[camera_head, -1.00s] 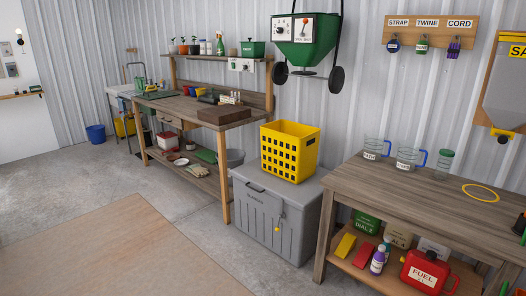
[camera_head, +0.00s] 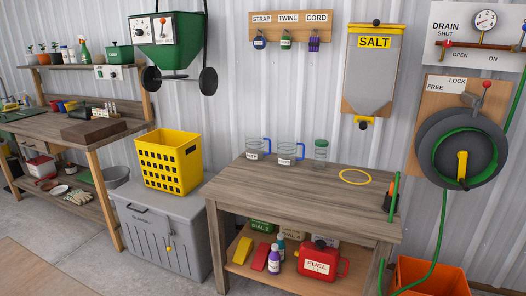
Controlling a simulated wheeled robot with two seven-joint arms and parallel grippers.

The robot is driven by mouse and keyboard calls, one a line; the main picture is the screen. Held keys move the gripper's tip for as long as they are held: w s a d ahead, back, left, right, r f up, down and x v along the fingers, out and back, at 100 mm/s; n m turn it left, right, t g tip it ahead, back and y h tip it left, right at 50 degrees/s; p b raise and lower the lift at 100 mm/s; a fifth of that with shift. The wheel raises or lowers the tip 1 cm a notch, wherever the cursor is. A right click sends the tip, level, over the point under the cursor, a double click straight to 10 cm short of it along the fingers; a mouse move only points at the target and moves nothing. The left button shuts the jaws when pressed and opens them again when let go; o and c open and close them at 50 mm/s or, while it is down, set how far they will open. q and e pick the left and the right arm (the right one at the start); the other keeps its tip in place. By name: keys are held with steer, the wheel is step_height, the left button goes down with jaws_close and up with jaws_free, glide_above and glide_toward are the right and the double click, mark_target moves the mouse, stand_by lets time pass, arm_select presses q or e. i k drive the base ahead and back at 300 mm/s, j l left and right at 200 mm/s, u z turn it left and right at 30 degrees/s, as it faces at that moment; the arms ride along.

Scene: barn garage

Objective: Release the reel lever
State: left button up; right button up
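The hose reel (camera_head: 462,150) hangs on a wooden board (camera_head: 431,103) on the wall at the right. It is a dark round reel with green hose and a yellow crank (camera_head: 462,166). The reel lever (camera_head: 486,86) has a red knob and stands at the board's upper right, its knob up. A plate (camera_head: 446,85) left of the lever reads FREE at its left and LOCK at its upper right. The knob is nearer the LOCK word. Neither of my grippers is in view.
A wooden workbench (camera_head: 290,190) with two measuring jugs and a yellow ring (camera_head: 355,177) stands left of the reel. An orange crate (camera_head: 430,277) sits on the floor below it. Green hose hangs down beside the bench. A drain panel (camera_head: 476,30) is above the reel.

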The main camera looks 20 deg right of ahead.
mark_target(487, 84)
steer(key=l+z, duration=0.1)
steer(key=z, duration=0.35)
steer(key=l+z, duration=0.1)
steer(key=z, duration=0.3)
steer(key=i+z, duration=0.1)
steer(key=z, duration=0.35)
steer(key=l+z, duration=0.1)
steer(key=z, duration=0.35)
steer(key=i+l, duration=0.85)
steer(key=i, duration=0.3)
steer(key=i+l+z, duration=0.1)
steer(key=i+l, duration=0.35)
steer(key=i, duration=0.1)
